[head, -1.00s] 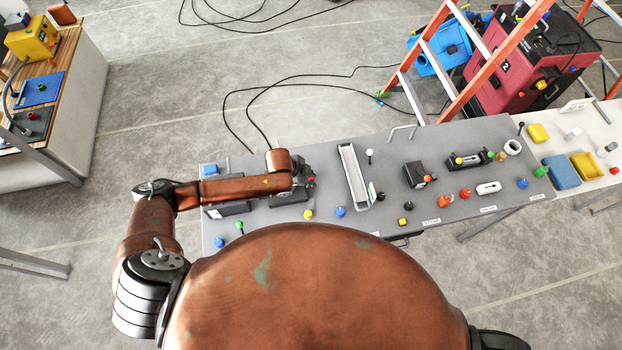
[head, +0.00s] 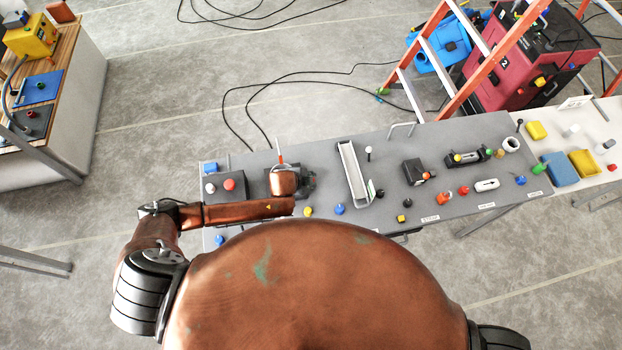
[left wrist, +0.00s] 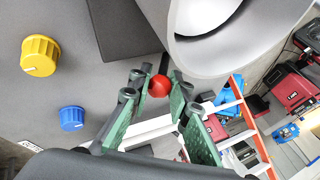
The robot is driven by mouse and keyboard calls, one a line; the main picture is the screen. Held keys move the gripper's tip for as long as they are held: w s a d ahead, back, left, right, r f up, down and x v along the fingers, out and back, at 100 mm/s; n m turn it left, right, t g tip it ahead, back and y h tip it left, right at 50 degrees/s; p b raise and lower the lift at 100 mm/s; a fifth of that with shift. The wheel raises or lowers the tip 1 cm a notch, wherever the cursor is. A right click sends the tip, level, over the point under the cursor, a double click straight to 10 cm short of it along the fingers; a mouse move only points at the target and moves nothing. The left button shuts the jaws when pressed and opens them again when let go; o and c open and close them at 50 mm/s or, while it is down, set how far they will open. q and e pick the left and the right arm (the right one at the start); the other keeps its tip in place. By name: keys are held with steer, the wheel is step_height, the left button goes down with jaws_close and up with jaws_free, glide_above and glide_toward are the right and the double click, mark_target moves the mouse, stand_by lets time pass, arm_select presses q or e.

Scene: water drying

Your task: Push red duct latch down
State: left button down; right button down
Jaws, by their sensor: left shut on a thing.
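The red ball-shaped latch knob (left wrist: 159,86) shows in the left wrist view between the tips of my left gripper (left wrist: 157,79). The green-padded fingers are closed on it. Beside it is the pale rounded body of the duct (left wrist: 200,45) with a dark opening, cut off by the top edge. In the head view my left wrist hangs over the left part of the grey table (head: 325,180) and hides most of the duct and the fingers. A thin reddish upright piece (head: 281,157) shows just behind the wrist; I cannot tell what it belongs to. My right gripper is out of view.
A black box (head: 237,195) with red and white buttons stands left of my wrist. A yellow knob (left wrist: 40,56) and a blue knob (left wrist: 73,118) are nearby. A long metal tray (head: 350,175) lies to the right. A ladder (head: 430,65) stands behind the table.

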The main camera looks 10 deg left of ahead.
arm_select(q)
steer(key=c, duration=1.8)
jaws_free()
steer(key=v, duration=1.2)
steer(key=shift+d, duration=0.1)
